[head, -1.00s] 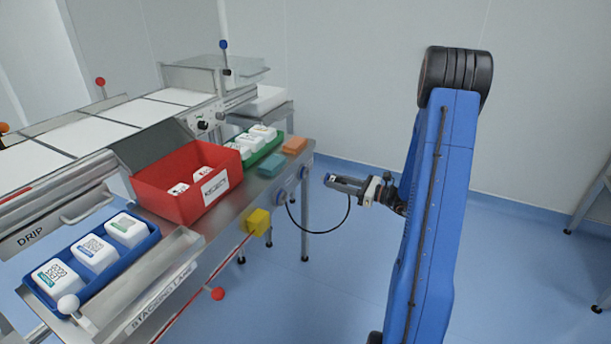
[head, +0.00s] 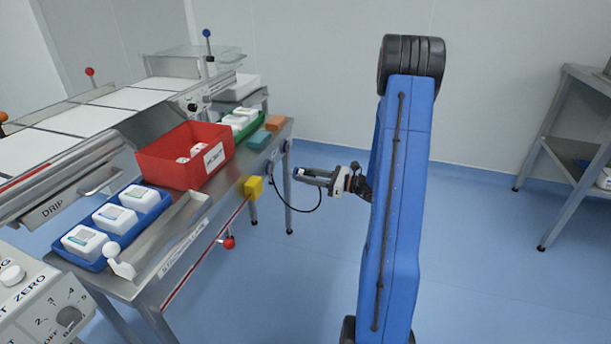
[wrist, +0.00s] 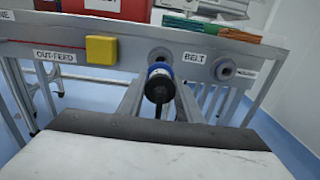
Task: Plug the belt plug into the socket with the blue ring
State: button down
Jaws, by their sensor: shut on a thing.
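The belt plug (wrist: 158,84) is black with a blue collar and is held out ahead of my gripper, its collar pointing at the bench front. Its blue end also shows in the head view (head: 299,171). My gripper (head: 312,177) is shut on the plug, in free air just right of the bench edge. In the wrist view one round socket (wrist: 160,54) is right behind the plug and partly covered by it. Another round socket (wrist: 225,68) is to the right, past the BELT label (wrist: 193,58). The plug appears apart from both.
A yellow box (wrist: 101,49) juts from the bench front, left of the sockets. A black cable (head: 309,209) loops between bench and gripper. Red bin (head: 188,155), blue tray (head: 152,220) and a console (head: 42,305) are left. A steel shelf (head: 575,165) stands right; the floor between is clear.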

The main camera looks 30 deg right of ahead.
aim_at(292, 172)
jog(key=shift+w+a, duration=0.1)
jog(key=shift+x, duration=2.65)
jog(key=shift+x, duration=1.7)
dwell(0.7)
jog(key=c, duration=1.2)
grip_release()
jog(key=v, duration=1.7)
